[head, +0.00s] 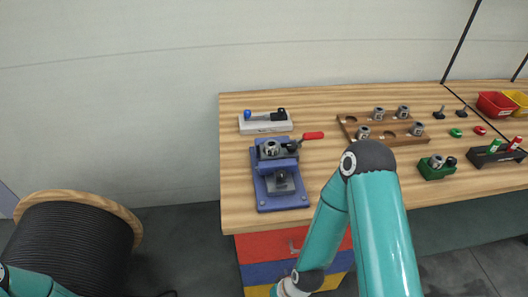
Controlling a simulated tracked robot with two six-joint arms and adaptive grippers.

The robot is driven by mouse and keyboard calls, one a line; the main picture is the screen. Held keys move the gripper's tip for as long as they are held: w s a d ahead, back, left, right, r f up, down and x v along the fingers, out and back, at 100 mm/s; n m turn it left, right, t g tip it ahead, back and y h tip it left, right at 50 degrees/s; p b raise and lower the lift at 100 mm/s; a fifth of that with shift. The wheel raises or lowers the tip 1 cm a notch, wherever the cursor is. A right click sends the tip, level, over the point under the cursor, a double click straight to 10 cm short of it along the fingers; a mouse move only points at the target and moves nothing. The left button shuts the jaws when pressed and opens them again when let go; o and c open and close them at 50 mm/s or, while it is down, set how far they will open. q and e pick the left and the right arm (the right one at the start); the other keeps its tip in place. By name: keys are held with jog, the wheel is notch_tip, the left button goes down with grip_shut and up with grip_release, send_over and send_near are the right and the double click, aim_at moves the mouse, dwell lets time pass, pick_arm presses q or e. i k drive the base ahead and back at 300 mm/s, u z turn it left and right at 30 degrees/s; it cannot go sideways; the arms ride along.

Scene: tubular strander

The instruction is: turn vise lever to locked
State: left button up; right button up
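The blue vise (281,188) stands near the left end of the wooden workbench. A round grey metal part (270,148) sits at its rear. The vise lever, with a red handle (313,135), points right from the top of the vise. My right arm's teal links rise in front of the bench, and its wrist runs down out of the bottom edge, so the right gripper is out of the picture. My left arm shows only a piece at the lower left corner; its gripper is out of the picture. Nothing touches the lever.
A grey block with a blue-tipped tool (265,127) lies behind the vise. A wooden tray (348,124) with several metal parts, a green holder (436,174), a black rack (492,159) and red bin (496,104) stand to the right. A cable drum (134,222) is on the floor.

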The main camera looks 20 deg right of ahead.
aim_at(319, 134)
jog(key=u, duration=0.3)
jog(key=k, duration=1.3)
jog(key=z, duration=0.75)
jog(key=i, duration=1)
